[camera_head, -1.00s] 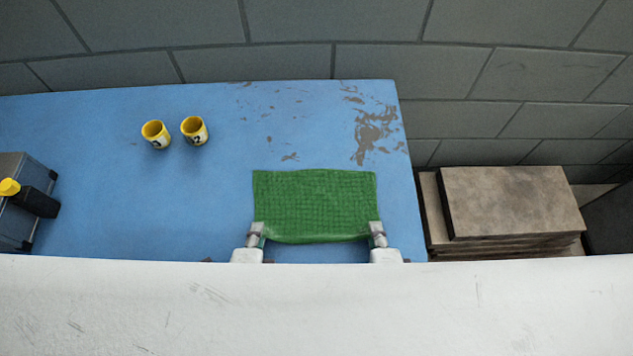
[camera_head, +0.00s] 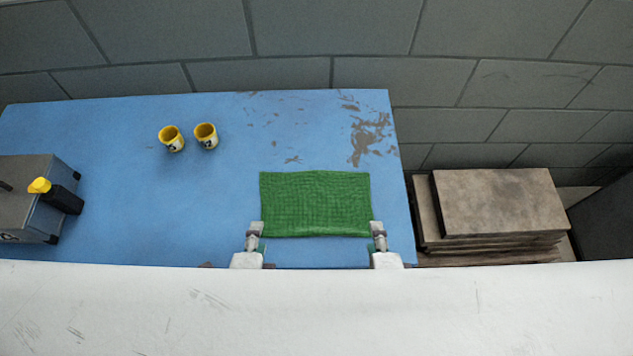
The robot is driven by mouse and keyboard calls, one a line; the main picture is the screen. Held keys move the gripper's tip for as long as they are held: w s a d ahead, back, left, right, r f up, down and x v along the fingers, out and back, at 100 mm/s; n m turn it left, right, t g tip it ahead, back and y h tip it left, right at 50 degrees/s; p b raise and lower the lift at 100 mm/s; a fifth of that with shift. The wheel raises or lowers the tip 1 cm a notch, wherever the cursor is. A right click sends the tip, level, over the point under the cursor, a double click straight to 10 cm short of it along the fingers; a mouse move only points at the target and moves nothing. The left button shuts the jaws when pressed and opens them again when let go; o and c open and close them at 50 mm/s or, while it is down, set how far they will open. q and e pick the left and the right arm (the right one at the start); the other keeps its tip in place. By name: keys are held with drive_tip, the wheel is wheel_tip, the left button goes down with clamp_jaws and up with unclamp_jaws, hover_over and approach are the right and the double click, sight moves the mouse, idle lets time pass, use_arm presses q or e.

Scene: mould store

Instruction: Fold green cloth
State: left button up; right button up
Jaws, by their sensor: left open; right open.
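The green cloth (camera_head: 315,203) lies flat on the blue table as a textured rectangle, wider than it is deep. My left gripper (camera_head: 255,229) is open at the cloth's near left corner. My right gripper (camera_head: 377,229) is open at the near right corner. I cannot tell whether either one touches the cloth. Parts of both grippers are hidden by the white surface in front.
Two yellow cups, a left one (camera_head: 171,139) and a right one (camera_head: 206,136), stand on the blue table (camera_head: 130,200). Stacked slabs (camera_head: 495,203) are beyond the table's right edge.

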use_arm(q)
drive_tip(key=shift+s+r+p, duration=0.2)
drive_tip(key=shift+r+p, duration=0.55)
drive_tip(key=shift+r, duration=0.45)
use_arm(e)
drive_tip(key=shift+s+r, duration=0.25)
drive_tip(key=shift+r, duration=0.95)
use_arm(q)
drive_tip(key=shift+w, duration=0.15)
use_arm(e)
drive_tip(key=shift+w, duration=0.2)
